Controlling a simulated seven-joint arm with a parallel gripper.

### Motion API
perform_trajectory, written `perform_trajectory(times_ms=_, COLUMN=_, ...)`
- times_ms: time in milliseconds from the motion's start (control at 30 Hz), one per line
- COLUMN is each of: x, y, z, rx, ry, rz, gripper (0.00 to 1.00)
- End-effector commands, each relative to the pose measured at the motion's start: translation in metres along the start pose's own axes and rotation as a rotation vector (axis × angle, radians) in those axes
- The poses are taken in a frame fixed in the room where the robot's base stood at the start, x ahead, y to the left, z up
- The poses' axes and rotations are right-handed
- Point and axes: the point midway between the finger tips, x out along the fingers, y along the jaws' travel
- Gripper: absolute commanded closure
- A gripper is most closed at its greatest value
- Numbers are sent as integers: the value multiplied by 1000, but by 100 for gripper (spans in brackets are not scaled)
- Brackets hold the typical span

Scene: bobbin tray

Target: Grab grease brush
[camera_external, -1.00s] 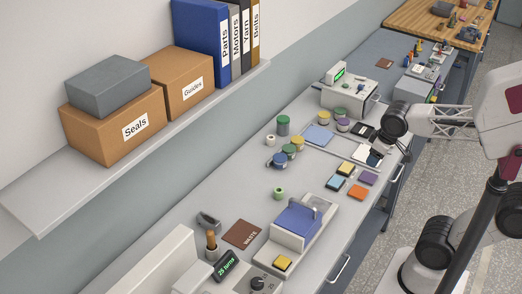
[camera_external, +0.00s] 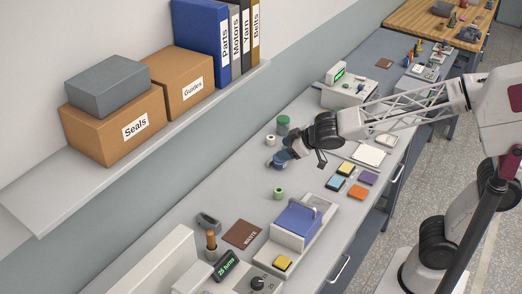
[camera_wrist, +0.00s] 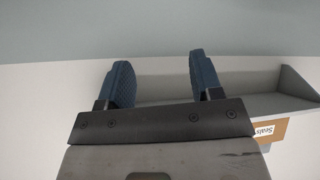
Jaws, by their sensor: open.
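A brown wooden handle (camera_external: 211,239) stands upright in a small grey cup (camera_external: 212,253) near the front of the bench, left of the waste mat. It looks like the grease brush; its bristle end is hidden in the cup. My gripper (camera_external: 306,160) is over the middle of the bench, beside the blue spool, well behind and to the right of the handle. In the wrist view, my gripper (camera_wrist: 160,78) shows two blue-padded fingers spread apart with nothing between them. The brush does not show there.
A brown waste mat (camera_external: 242,234) and a winder with a blue block (camera_external: 297,222) lie right of the cup. A counter box (camera_external: 226,265) stands in front. Coloured tiles (camera_external: 357,191) and a green spool (camera_external: 279,193) are nearby. A shelf (camera_external: 45,205) overhangs at left.

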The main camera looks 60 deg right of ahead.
Motion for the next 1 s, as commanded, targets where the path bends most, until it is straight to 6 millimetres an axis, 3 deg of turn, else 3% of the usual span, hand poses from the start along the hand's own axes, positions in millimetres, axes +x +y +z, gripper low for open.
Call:
perform_trajectory(times_ms=200, x=49, y=-81, z=-43, rx=-79, ry=154, rz=-174, gripper=40)
perform_trajectory(times_ms=400, x=70, y=-135, z=-60, rx=-116, ry=232, rz=-301, gripper=40)
perform_trajectory(times_ms=700, x=85, y=-188, z=-70, rx=-147, ry=287, rz=-430, gripper=40)
perform_trajectory(times_ms=1000, x=92, y=-221, z=-72, rx=-166, ry=313, rz=-515, gripper=40)
